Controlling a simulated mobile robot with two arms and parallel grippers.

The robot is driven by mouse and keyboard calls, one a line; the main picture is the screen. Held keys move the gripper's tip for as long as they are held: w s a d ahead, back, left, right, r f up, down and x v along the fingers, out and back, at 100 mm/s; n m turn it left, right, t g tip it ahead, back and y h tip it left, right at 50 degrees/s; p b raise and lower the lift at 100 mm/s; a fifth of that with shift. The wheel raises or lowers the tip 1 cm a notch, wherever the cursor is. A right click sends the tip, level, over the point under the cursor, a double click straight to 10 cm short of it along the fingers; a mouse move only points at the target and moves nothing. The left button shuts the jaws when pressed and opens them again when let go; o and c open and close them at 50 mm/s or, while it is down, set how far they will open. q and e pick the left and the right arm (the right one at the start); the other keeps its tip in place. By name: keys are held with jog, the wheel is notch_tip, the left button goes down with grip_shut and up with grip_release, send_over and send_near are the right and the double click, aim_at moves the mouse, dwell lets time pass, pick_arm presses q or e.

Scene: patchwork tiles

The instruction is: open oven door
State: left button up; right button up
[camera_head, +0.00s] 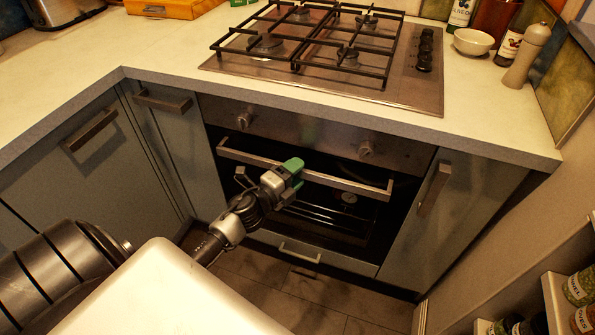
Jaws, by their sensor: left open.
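The oven (340,220) is built in under the counter, with a dark glass front and racks faintly visible inside. Its door looks shut. A long metal door handle (345,183) runs across the top of the door. My left gripper (291,170), with green fingers, is in front of the middle of this handle and hides a short piece of it. The gripper is open. I cannot tell whether its fingers touch the handle or go around it. My right gripper is not in view.
A gas hob (430,95) is set in the counter above the oven. Cabinets with bar handles flank the oven, and a drawer handle (300,252) sits below it. A spice shelf (550,300) stands at the lower right. The tiled floor (310,295) before the oven is clear.

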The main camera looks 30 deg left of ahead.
pick_arm(q)
jog(key=shift+w+d, duration=0.1)
jog(key=shift+w, duration=0.35)
jog(key=shift+c, duration=0.3)
grip_shut()
jog(key=shift+f, duration=0.15)
